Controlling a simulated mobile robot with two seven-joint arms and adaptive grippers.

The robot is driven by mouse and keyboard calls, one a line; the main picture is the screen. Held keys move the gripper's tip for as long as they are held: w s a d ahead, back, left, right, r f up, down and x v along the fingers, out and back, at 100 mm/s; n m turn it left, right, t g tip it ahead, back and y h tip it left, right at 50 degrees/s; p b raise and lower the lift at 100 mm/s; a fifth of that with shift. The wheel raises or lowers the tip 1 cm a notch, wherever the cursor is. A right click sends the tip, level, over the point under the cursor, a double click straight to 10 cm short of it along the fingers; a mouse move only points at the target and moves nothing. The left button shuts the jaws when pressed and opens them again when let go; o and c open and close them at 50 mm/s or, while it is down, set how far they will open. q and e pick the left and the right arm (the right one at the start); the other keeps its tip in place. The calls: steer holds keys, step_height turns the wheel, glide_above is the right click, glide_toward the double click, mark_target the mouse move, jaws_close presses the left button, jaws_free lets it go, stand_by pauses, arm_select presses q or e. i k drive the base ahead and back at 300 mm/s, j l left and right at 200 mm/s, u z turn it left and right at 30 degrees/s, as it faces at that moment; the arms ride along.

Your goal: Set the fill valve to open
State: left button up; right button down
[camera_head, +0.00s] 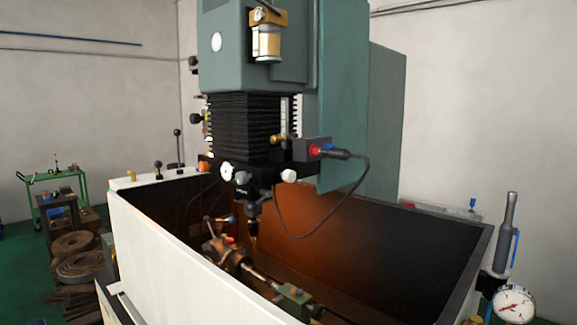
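Neither of my grippers is in view. A machine tool with a green head (225,75) stands over an open tank with white outer walls (165,255). At the right, a blue handle (515,247) sits beside an upright grey cylinder (508,225), and a small blue-topped knob (473,203) stands farther back. I cannot tell which of these is the fill valve, or its setting.
Inside the tank, a chuck (230,255) with a rod lies below the spindle (254,215). A black cable (320,228) loops over the tank. A dial gauge (513,304) is at lower right. A green cart (55,190) and round stock (78,260) stand left.

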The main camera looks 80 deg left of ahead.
mark_target(133, 176)
steer(key=u, duration=3.4)
steer(key=i+j+z, duration=0.15)
steer(key=z, duration=0.25)
steer(key=i+j+z, duration=0.15)
steer(key=z, duration=0.2)
steer(key=i+j+z, duration=0.15)
steer(key=z, duration=0.25)
steer(key=i+j+z, duration=0.15)
steer(key=j, duration=0.45)
steer(key=i+j+z, duration=0.1)
steer(key=j, duration=0.5)
steer(key=i+j+z, duration=0.15)
steer(key=j, duration=0.45)
steer(key=i+j+z, duration=0.15)
steer(key=j, duration=0.45)
